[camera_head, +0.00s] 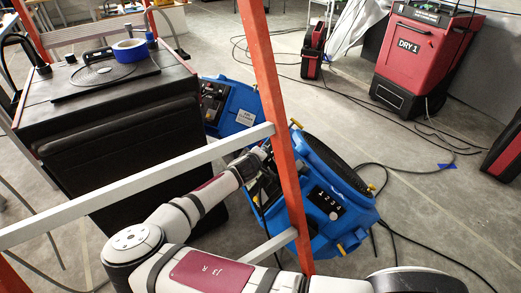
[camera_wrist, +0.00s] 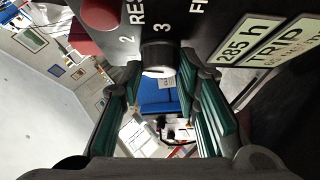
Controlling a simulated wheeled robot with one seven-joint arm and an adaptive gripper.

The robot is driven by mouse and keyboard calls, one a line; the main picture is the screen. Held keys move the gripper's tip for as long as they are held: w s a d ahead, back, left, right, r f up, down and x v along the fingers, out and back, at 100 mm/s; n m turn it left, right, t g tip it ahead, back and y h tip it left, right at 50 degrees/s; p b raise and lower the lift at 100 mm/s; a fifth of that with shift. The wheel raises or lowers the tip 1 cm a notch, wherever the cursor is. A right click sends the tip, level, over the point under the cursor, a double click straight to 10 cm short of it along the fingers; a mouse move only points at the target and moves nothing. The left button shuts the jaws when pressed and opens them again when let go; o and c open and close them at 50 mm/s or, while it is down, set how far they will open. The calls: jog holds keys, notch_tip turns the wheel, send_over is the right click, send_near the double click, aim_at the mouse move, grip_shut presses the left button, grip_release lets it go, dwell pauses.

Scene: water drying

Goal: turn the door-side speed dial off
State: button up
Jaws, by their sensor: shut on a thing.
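A blue air mover (camera_head: 328,170) stands on the floor with a "1 2 3 4" plate on its side. My arm reaches to its dark control panel (camera_head: 268,188), and my gripper (camera_head: 257,160) is at that panel, partly hidden behind an orange upright. My gripper (camera_wrist: 158,84), with green pads, is shut on the dial, one finger on each side. The dial's exact pointer setting is hard to read. I cannot tell which side faces the door.
An orange upright (camera_head: 270,95) and pale rails (camera_head: 130,185) cross close to my arm. A second blue machine (camera_head: 232,100) stands behind. A red button (camera_wrist: 100,25) and "285 h" and "TRIP" labels (camera_wrist: 275,48) flank the dial. Cables and a red "DRY 1" unit (camera_head: 425,50) are at right.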

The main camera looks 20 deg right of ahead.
dwell(0.5)
jog(key=o, duration=1.2)
jog(key=shift+c, duration=0.2)
jog(key=v, duration=1.2)
jog(key=shift+d+r, duration=0.1)
